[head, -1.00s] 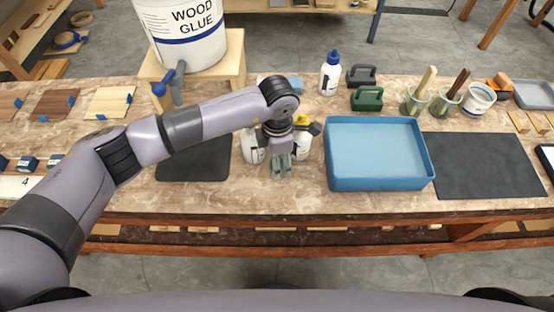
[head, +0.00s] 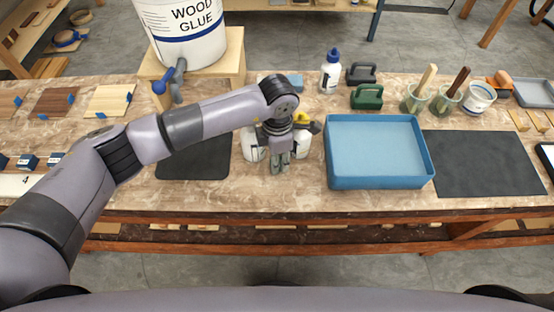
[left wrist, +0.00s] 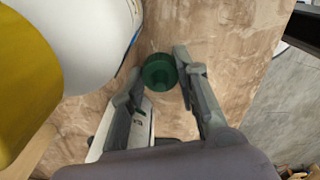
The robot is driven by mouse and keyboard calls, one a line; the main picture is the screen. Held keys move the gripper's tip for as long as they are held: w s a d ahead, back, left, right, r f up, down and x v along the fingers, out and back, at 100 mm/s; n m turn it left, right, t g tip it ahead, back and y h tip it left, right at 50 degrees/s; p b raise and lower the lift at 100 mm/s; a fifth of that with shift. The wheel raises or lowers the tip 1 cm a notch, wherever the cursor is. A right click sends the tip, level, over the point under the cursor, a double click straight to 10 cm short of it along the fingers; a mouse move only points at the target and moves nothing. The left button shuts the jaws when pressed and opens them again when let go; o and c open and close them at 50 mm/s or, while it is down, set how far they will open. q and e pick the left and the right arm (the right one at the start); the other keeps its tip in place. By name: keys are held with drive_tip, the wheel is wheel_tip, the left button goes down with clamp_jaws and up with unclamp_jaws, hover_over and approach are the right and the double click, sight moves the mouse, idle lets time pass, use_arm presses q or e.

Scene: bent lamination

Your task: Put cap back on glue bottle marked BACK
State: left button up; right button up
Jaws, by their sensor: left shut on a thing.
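My left gripper (head: 280,166) points down over the front middle of the bench. It is shut on a small dark green cap (left wrist: 160,71), which shows between the fingertips in the left wrist view. A white bottle (head: 252,145) stands just left of the gripper, its top hidden by my arm. A white bottle with a yellow cap (head: 303,143) stands just right of it; this yellow cap also fills the left edge of the left wrist view (left wrist: 22,80). A white bottle with a blue cap (head: 330,73) stands farther back. No BACK marking is readable. My right gripper is not in view.
A blue tray (head: 381,184) lies right of the bottles and a dark mat (head: 190,168) lies left. Green and dark clamp-like blocks (head: 367,98) and brush cups (head: 414,103) stand behind. A large glue bucket (head: 185,35) sits on a wooden stand.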

use_arm(q)
wheel_tip(320, 180, up, 20)
drive_tip(key=b, duration=0.3)
drive_tip(key=shift+b, duration=0.4)
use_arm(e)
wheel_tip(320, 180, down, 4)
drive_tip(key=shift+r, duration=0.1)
use_arm(q)
drive_tip(key=shift+a, duration=0.1)
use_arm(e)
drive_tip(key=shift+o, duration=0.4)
